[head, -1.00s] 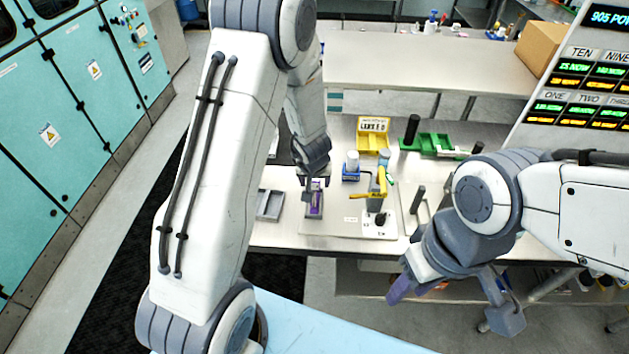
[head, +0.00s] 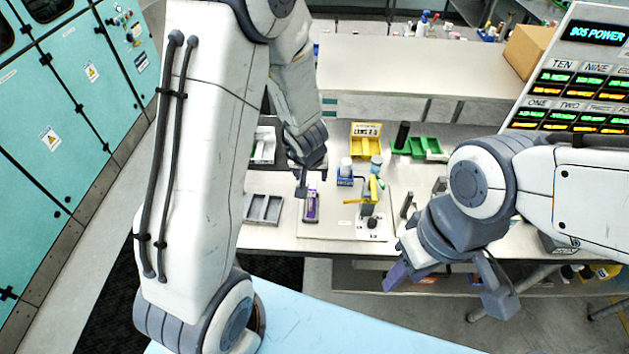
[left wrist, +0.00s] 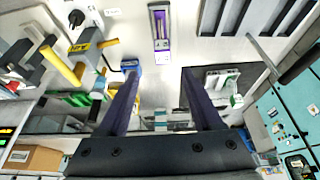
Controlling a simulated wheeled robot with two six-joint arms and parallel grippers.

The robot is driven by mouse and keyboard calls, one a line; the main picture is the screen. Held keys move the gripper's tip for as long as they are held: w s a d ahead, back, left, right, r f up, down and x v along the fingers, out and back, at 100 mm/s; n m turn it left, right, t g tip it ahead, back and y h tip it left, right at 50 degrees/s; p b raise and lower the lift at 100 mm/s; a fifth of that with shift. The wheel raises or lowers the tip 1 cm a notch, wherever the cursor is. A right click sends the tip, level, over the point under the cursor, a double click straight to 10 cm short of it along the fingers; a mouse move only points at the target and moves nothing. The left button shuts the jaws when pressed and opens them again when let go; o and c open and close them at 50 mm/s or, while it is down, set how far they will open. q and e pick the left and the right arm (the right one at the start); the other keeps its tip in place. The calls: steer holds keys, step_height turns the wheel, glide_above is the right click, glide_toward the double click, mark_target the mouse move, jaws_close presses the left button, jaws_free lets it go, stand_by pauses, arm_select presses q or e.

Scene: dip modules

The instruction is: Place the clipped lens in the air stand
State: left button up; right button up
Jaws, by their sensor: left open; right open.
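A purple-edged piece (head: 311,208) with a pale strip lies on the pale work plate. It also shows in the left wrist view (left wrist: 160,28). I cannot tell whether it is the clipped lens. My left gripper (head: 303,188) is close above it and apart from it. In the left wrist view its fingers (left wrist: 160,74) are spread wide with nothing between them. A small stand with a yellow arm (head: 368,196) is to the right; I cannot tell whether it is the air stand. My right gripper (head: 445,284) is open and empty, in front of the table edge.
A blue holder with a white top (head: 345,172) stands behind the stand. A yellow labelled bin (head: 366,142) and green trays (head: 418,149) are further back. A grey compartment tray (head: 263,209) is on the left. Upright dark posts stand on the right of the work plate.

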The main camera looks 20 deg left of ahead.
arm_select(q)
steer(key=s+d+r+m+g+h, duration=0.1)
steer(key=s+d+r+m+h, duration=0.15)
steer(key=s+d+r, duration=0.5)
steer(key=s+d+r+m+g+h, duration=0.1)
steer(key=s+d+r+m+h, duration=0.2)
steer(key=d, duration=0.7)
steer(key=s+a+r+m+g+y, duration=0.1)
steer(key=s+r+m, duration=0.1)
steer(key=s, duration=0.5)
steer(key=s+a+r+m+g+y, duration=0.1)
steer(key=s+a+m+y, duration=0.1)
steer(key=s, duration=0.5)
steer(key=shift+s+a+r+m, duration=0.25)
steer(key=shift+r+m, duration=0.15)
steer(key=shift+m, duration=0.15)
steer(key=shift+y, duration=0.25)
step_height(320, 180, down, 14)
steer(key=b, duration=1.3)
steer(key=shift+r+b, duration=0.15)
steer(key=shift+b, duration=0.25)
